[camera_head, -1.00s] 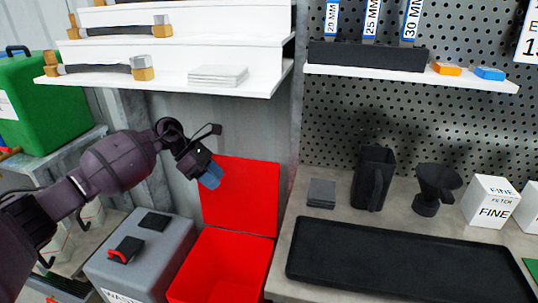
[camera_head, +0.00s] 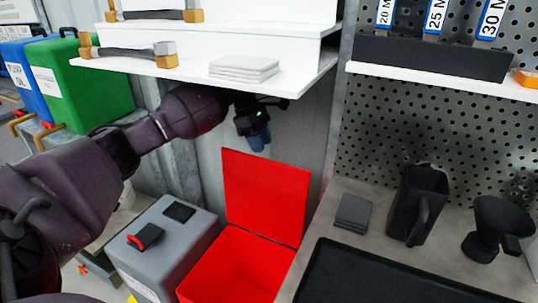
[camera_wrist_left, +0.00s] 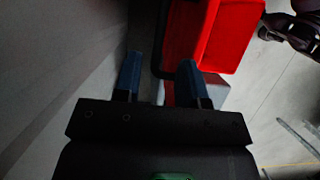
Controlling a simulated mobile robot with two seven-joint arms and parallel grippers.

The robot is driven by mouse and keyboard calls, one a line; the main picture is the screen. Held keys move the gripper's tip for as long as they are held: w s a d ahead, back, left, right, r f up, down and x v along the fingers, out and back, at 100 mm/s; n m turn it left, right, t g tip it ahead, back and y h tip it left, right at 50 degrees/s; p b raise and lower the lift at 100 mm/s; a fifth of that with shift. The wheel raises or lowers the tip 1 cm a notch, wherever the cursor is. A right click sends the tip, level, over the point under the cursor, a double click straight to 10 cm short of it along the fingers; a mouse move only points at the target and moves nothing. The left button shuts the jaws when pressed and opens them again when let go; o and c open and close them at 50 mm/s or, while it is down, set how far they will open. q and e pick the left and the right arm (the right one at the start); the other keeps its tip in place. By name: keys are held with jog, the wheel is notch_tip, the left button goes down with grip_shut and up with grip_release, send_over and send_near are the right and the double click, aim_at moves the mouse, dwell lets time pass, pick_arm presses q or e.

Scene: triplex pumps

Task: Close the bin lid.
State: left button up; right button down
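The red bin (camera_head: 240,268) stands below with its mouth open. Its red lid (camera_head: 265,194) is raised, standing upright at the bin's back. My left gripper (camera_head: 260,141) hangs under the white shelf, above and behind the lid's top edge, with blue fingertips pointing down. It looks apart from the lid. In the left wrist view, the gripper's two blue fingers (camera_wrist_left: 160,80) are spread with nothing between them. Red from the bin or lid (camera_wrist_left: 230,35) shows beyond them; I cannot tell which part. My right gripper is not seen in the head view.
A white shelf (camera_head: 220,72) with grey sheets is just above my left arm. A grey container (camera_head: 165,240) stands left of the bin. A counter with a black tray (camera_head: 375,275) and a dark jug (camera_head: 416,205) is at right. A corrugated wall is behind.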

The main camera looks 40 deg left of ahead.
pick_arm(q)
jog(key=shift+x, duration=2.35)
grip_shut()
